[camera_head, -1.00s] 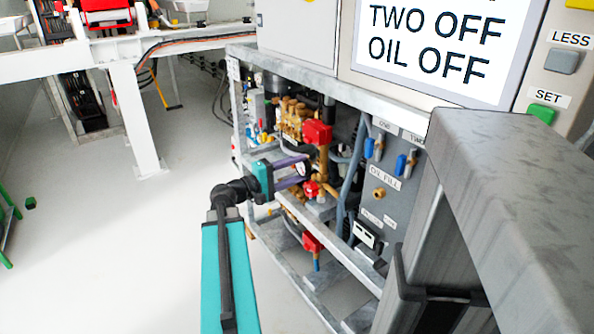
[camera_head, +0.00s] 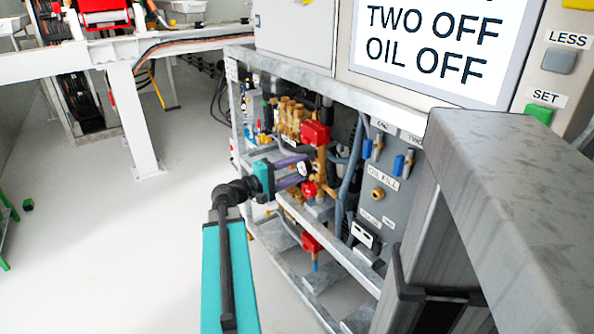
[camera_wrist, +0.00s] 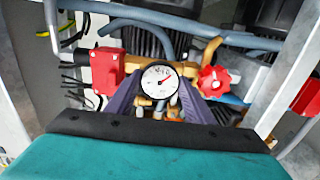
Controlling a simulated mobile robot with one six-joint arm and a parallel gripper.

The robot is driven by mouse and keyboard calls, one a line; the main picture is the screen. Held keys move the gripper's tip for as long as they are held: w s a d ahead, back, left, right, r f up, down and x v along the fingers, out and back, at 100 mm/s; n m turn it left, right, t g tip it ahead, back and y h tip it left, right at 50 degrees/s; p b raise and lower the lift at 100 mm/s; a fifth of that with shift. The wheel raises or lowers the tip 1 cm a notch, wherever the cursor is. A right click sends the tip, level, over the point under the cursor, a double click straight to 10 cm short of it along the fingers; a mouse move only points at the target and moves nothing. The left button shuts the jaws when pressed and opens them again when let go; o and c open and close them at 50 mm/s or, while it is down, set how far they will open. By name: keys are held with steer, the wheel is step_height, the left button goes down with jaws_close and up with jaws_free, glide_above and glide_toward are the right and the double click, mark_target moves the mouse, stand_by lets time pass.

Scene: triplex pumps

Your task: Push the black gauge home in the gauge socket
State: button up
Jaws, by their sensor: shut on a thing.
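The black gauge (camera_wrist: 159,81) has a round white dial with a black rim and a red needle, and faces the camera in the wrist view. My gripper (camera_head: 301,171) reaches into the pump frame from the left, its purple fingers among brass fittings. In the wrist view the fingers lie on both sides of the gauge, shut on it. Brass fittings show just below and behind the dial. The gauge socket is hidden behind the gauge and fingers, so I cannot tell how deep the gauge sits.
A red box (camera_head: 316,133) on the brass pipe is just above my gripper; it also shows in the wrist view (camera_wrist: 106,70). A red handwheel (camera_wrist: 213,81) is close right of the gauge. Grey hoses (camera_wrist: 170,22) cross above. A galvanised rail (camera_head: 330,242) runs below.

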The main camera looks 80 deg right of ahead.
steer(key=shift+s+d, duration=0.5)
stand_by(0.9)
steer(key=o, duration=1.5)
steer(key=shift+c, duration=0.2)
steer(key=p+v, duration=0.1)
steer(key=v, duration=1.2)
steer(key=shift+w+a+p, duration=0.3)
steer(key=shift+p, duration=0.05)
